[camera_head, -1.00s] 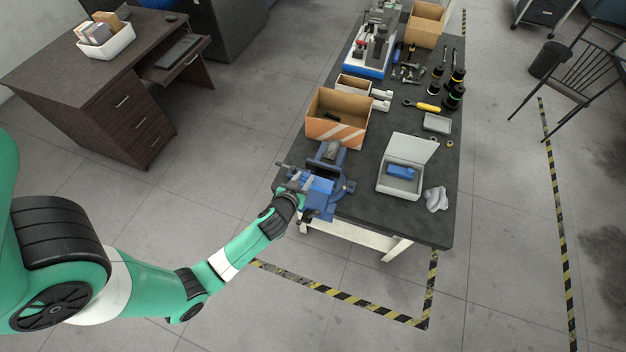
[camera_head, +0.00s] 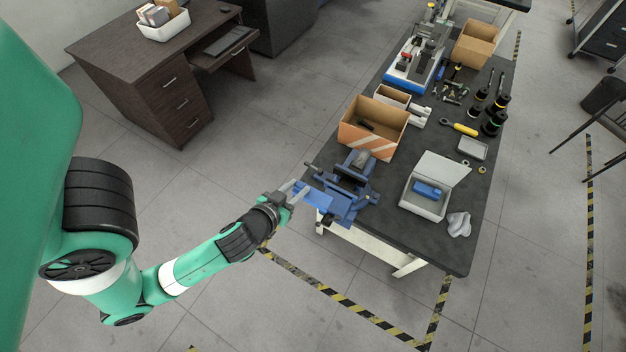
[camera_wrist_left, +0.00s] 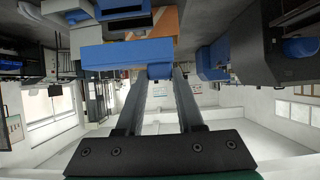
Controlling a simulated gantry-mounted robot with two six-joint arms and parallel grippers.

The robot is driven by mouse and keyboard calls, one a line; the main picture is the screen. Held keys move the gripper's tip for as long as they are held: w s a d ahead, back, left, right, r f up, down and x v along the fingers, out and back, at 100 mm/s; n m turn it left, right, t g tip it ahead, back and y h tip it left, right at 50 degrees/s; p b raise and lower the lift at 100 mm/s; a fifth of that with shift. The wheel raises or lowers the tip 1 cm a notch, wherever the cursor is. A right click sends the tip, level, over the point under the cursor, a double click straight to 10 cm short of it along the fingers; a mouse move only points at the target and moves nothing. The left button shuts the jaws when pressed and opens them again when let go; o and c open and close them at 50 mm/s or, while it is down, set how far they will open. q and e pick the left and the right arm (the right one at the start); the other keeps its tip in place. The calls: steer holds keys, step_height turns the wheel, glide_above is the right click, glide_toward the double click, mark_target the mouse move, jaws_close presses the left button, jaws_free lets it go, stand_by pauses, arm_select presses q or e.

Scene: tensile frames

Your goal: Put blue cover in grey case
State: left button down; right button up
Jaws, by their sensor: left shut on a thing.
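My left gripper (camera_head: 297,191) is shut on the blue cover (camera_head: 314,197), a flat blue piece at the near left of the blue vise (camera_head: 358,184). In the head view the cover overlaps the vise's front, and I cannot tell whether they touch. In the left wrist view the cover (camera_wrist_left: 110,56) lies across the tips of my left gripper's fingers (camera_wrist_left: 160,80). The open grey case (camera_head: 412,205) sits on the table to the right of the vise, lid raised, with a blue block (camera_head: 427,191) inside. My right gripper is not in view.
The dark workbench (camera_head: 400,246) holds an orange-striped cardboard box (camera_head: 371,138) behind the vise. A crumpled light cloth (camera_head: 459,224) lies right of the case. A yellow-handled tool (camera_head: 465,129) and several dark cylinders are farther back.

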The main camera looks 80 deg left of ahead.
arm_select(q)
steer(key=shift+s+d+r, duration=0.25)
steer(key=shift+s+r, duration=0.15)
steer(key=shift+s, duration=0.1)
